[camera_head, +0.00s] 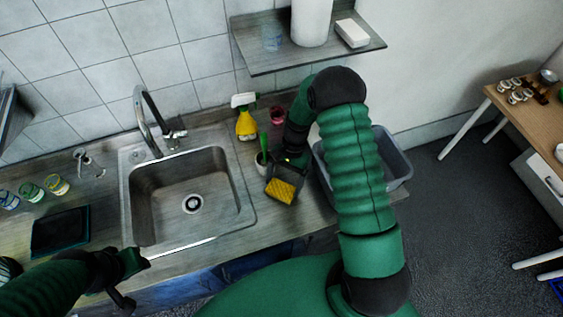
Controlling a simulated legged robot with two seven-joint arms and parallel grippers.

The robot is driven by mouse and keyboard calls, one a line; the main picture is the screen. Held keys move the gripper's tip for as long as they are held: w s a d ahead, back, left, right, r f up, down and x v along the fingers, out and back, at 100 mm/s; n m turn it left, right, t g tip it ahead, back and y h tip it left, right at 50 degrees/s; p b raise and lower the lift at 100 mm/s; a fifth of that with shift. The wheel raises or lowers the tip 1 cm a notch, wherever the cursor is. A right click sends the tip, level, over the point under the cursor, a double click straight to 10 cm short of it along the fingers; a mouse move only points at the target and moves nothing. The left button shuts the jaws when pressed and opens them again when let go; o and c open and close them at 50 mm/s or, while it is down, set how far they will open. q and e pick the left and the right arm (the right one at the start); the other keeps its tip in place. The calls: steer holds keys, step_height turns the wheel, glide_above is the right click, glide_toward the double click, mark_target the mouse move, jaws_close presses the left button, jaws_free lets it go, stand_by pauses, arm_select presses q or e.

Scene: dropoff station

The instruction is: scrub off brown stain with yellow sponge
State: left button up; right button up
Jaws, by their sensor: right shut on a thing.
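The yellow sponge (279,191) is at the counter's right part, just right of the sink. My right gripper (286,178) reaches down from above and is shut on it. The gripper covers part of the sponge, and I cannot tell whether the sponge touches the counter. I cannot make out a distinct brown stain; the counter under the gripper is hidden. My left gripper (129,279) is low at the left, in front of the sink's front edge, away from the sponge; its jaw opening is unclear.
The sink (176,178) with its faucet (149,121) fills the middle. A yellow spray bottle (245,124), a red cup (277,115) and a green-handled brush (263,146) stand close to my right gripper. Several glasses (57,185) stand left.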

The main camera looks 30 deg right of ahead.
steer(key=r, duration=0.1)
steer(key=d+r+p, duration=0.1)
steer(key=r+p, duration=0.1)
steer(key=shift+s+d+r, duration=0.1)
steer(key=shift+d+r, duration=0.15)
steer(key=r+p, duration=0.1)
steer(key=a+r+p, duration=0.1)
steer(key=r, duration=0.1)
steer(key=shift+s+r, duration=0.1)
steer(key=shift+r, duration=0.05)
steer(key=shift+a+r+p, duration=0.2)
steer(key=shift+r+p, duration=0.4)
steer(key=shift+p, duration=0.05)
steer(key=shift+r, duration=0.1)
steer(key=shift+d, duration=0.55)
arm_select(q)
step_height(320, 180, up, 6)
steer(key=d, duration=0.1)
steer(key=shift+d, duration=0.3)
steer(key=shift+a, duration=0.1)
arm_select(e)
steer(key=shift+a, duration=0.1)
